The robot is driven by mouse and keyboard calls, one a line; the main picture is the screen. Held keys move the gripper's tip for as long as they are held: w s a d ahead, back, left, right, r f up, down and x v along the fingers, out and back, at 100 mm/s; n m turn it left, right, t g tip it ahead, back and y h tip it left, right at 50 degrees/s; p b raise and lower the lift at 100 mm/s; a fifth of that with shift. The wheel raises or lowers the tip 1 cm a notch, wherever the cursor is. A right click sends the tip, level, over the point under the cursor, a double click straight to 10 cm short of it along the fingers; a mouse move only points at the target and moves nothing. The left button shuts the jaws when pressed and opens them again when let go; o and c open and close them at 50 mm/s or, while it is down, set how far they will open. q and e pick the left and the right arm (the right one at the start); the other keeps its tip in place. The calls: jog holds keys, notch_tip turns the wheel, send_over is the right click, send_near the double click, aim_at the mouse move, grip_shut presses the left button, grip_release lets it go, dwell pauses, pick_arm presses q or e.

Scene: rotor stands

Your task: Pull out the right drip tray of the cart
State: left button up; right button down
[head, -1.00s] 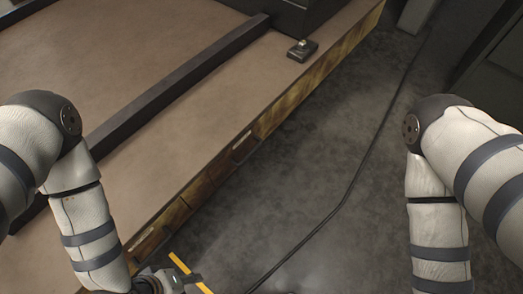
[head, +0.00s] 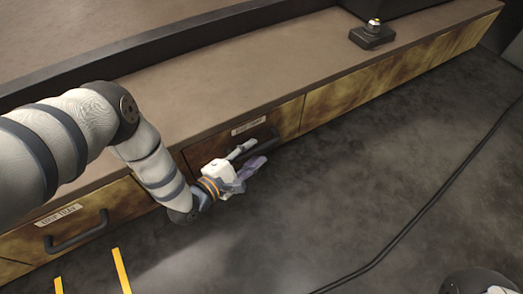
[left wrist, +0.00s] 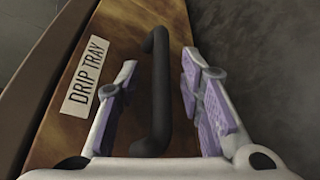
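The cart's right drip tray (head: 208,150) is a wood-brown drawer front with a white label and a dark bar handle (head: 263,145). It looks flush or nearly flush with the cart's side. My left gripper (head: 251,158) is at this handle. In the left wrist view the open fingers (left wrist: 158,100) stand on either side of the black handle (left wrist: 158,85), with gaps on both sides. The label there reads DRIP TRAY (left wrist: 86,77). The left drip tray (head: 95,222) has its own label and handle and sits closed.
The cart's brown top (head: 225,85) has a dark raised rail (head: 190,45) and a small black block (head: 372,36). Grey floor (head: 370,190) lies in front, with a black cable (head: 425,210) across it and yellow strips (head: 121,270) at lower left.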

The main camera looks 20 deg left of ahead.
pick_arm(q)
jog(key=b+x, duration=0.1)
jog(key=x, duration=0.2)
jog(key=shift+w+d+f, duration=0.1)
jog(key=shift+w, duration=0.05)
jog(key=shift+c, duration=0.4)
grip_shut()
